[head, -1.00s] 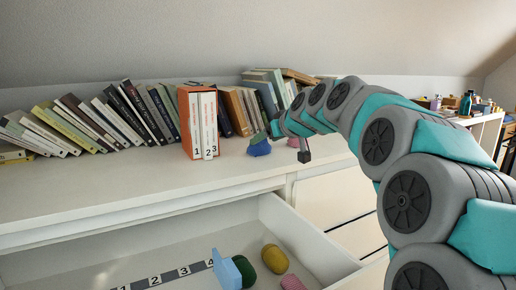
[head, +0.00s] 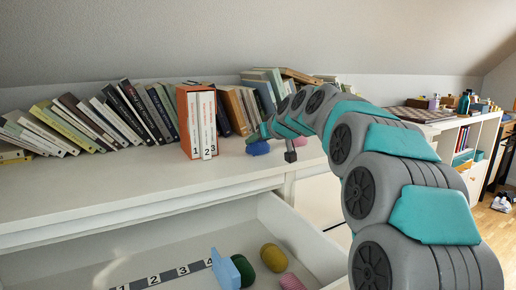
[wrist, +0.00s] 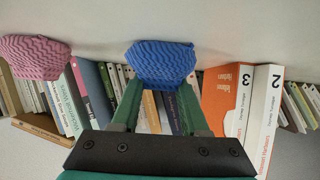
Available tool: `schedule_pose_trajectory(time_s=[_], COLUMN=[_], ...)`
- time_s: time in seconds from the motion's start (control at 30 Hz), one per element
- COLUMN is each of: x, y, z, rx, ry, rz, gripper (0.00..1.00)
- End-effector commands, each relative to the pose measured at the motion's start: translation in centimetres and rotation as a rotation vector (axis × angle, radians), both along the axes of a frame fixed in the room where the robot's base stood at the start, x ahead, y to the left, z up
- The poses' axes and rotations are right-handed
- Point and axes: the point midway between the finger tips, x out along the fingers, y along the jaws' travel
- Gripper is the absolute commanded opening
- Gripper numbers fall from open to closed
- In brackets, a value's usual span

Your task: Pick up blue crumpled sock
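The blue crumpled sock (head: 258,148) lies on the white dresser top, in front of the books. In the wrist view it is the ribbed blue bundle (wrist: 160,62) at upper middle. My gripper (head: 263,134) is right at the sock in the head view, reaching over it from behind. In the wrist view the two green fingers of my gripper (wrist: 161,88) are spread apart, with their tips at the sock's near edge. I cannot tell whether they touch it. The sock is not clamped.
A pink crumpled sock (wrist: 36,56) lies beside the blue one in the wrist view. The open drawer (head: 205,225) below holds a light-blue object (head: 226,270) and several rounded things.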

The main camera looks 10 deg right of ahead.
Motion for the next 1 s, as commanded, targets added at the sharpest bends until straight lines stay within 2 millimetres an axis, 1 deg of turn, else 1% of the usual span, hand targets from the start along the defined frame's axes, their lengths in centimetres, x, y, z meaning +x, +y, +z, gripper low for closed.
schedule_pose_trajectory(time_s=[0.03, 0.37, 0.77, 1.0], x=[0.0, 0.0, 0.0, 0.0], y=[0.0, 0.0, 0.0, 0.0], z=[0.0, 0.0, 0.0, 1.0], rx=[0.000, 0.000, 0.000, -0.001], ry=[0.000, 0.001, 0.000, 0.001], rz=[0.000, 0.000, 0.000, 0.000], gripper=[0.38, 0.00, 0.00, 0.00])
